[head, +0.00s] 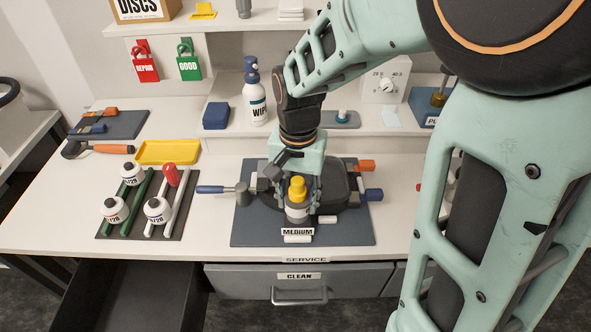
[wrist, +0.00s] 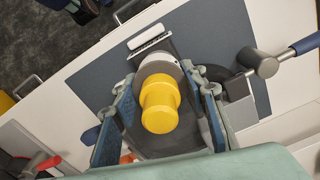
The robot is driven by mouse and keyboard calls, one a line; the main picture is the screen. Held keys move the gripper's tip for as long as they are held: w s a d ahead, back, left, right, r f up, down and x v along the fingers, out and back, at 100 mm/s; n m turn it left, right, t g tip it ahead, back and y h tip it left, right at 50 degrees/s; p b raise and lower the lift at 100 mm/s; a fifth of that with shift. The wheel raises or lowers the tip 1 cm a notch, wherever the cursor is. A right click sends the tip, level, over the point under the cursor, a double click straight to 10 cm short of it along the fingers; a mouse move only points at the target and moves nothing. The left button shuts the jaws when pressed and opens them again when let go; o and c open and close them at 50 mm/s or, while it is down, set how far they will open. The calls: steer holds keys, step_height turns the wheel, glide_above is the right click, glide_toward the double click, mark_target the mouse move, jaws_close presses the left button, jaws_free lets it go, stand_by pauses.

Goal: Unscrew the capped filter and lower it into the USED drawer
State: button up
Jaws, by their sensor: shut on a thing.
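The capped filter (head: 296,213) stands upright on the dark mount at the middle of the bench, with a yellow cap (head: 297,187) on top and a grey-white body below. The wrist view shows the yellow cap (wrist: 160,105) from above, between my two fingers. My gripper (wrist: 161,78) is shut on the filter, one finger on each side. A MEDIUM label (head: 297,231) is in front of it. An open, dark, empty-looking drawer (head: 130,300) is at the lower left; no USED label is readable. The filter's thread is hidden.
The CLEAN drawer (head: 300,280) is closed. A rack (head: 110,232) with several white jars and a red-topped item is left of the mount. A blue-handled lever (head: 215,189) sticks out left of the mount. A yellow tray (head: 168,152) and wipes bottle (head: 255,95) are behind.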

steer(key=n, duration=0.5)
steer(key=shift+r+n+p, duration=0.1)
steer(key=shift+n+p, duration=0.3)
steer(key=n+p, duration=0.1)
steer(key=n, duration=0.3)
steer(key=shift+n, duration=0.4)
steer(key=n+p, duration=0.2)
steer(key=n, duration=0.3)
steer(key=shift+r+n, duration=0.1)
steer(key=shift+n, duration=0.3)
steer(key=n+p, duration=0.1)
steer(key=n, duration=0.2)
steer(key=shift+n+p, duration=0.3)
steer(key=shift+p, duration=0.05)
steer(key=shift+n, duration=0.8)
steer(key=o, duration=1.3)
